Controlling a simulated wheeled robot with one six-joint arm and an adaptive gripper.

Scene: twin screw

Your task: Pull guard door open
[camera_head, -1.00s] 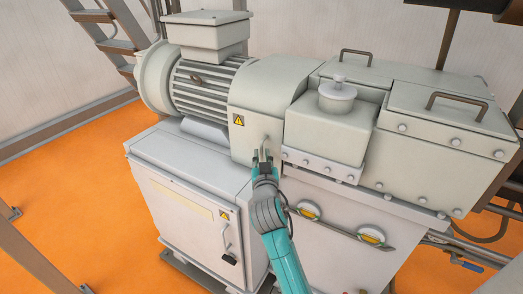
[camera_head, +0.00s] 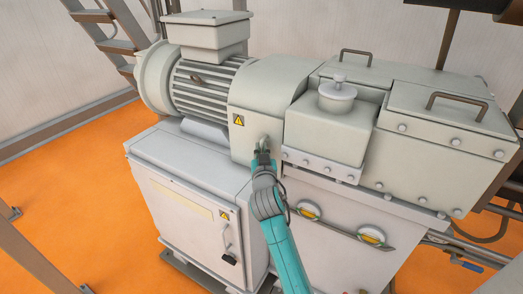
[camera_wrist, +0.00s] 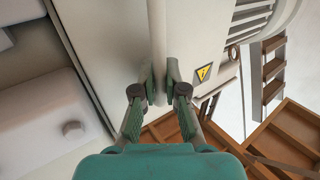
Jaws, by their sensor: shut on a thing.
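The guard door (camera_head: 258,92) is a pale grey rounded cover between the ribbed motor and the machine's block, with a yellow warning sticker on its front. It looks closed. My gripper (camera_head: 263,148) is at the lower right of its front face. In the wrist view my gripper (camera_wrist: 159,82) has its two teal fingers on either side of the pale upright handle (camera_wrist: 157,35), shut on it. The handle is mostly hidden by my gripper in the head view.
A white cabinet (camera_head: 185,215) with a dark handle stands below. The motor (camera_head: 205,85) is left of the door, and a block with a round cap (camera_head: 337,92) is close on its right. Orange floor (camera_head: 85,200) is open at left.

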